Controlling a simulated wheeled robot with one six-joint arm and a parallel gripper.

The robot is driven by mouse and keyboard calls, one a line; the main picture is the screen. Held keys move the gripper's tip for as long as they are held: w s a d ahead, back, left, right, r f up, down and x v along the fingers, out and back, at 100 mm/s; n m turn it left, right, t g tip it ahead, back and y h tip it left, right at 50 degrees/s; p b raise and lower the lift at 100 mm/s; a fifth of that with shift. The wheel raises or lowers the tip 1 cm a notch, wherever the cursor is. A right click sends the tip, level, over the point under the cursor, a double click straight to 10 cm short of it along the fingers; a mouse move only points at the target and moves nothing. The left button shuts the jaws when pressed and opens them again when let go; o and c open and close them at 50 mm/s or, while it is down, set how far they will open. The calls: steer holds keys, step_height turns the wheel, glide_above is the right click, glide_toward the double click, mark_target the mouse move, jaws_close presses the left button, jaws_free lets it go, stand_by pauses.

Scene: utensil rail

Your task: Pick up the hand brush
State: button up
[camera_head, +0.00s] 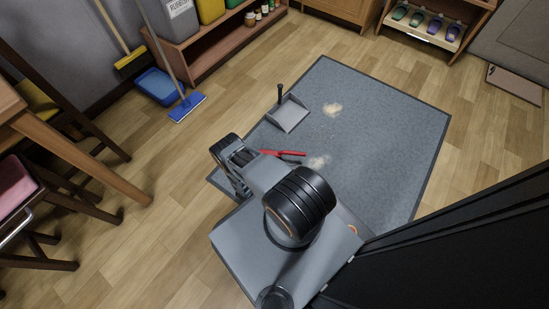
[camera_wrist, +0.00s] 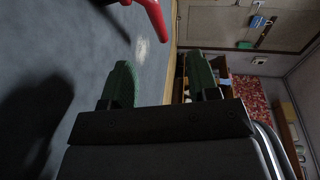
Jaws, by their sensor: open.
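The red hand brush (camera_head: 290,153) lies on the grey mat, partly hidden behind my arm. Its red end also shows at the top of the wrist view (camera_wrist: 152,18), beyond and to the side of my gripper (camera_wrist: 162,82). The two green fingers are apart with nothing between them. In the head view my wrist is just left of the brush, and the fingers cannot be made out clearly. The bristles of the brush are not clearly visible.
A grey dustpan (camera_head: 289,114) with a dark upright handle sits on the mat (camera_head: 385,130) behind the brush. Stools (camera_head: 45,185) and a table stand at left. The right side of the mat is clear.

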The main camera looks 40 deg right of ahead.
mark_target(289, 154)
steer(key=x, duration=0.2)
steer(key=b+x, duration=0.1)
steer(key=x, duration=0.2)
steer(key=f+x, duration=0.1)
steer(key=x, duration=0.1)
steer(key=shift+s+d+f+b, duration=0.1)
steer(key=shift+s+d+b, duration=0.15)
steer(key=shift+b, duration=0.15)
steer(key=shift+n, duration=0.3)
steer(key=shift+w+r+b+x, duration=0.1)
steer(key=shift+b+x, duration=0.45)
steer(key=shift+x, duration=1)
steer(key=shift+w+r+b+x, duration=0.1)
steer(key=shift+b+x, duration=0.4)
steer(key=shift+x, duration=1)
steer(key=shift+c, duration=0.3)
steer(key=c, duration=0.9)
steer(key=shift+c, duration=0.2)
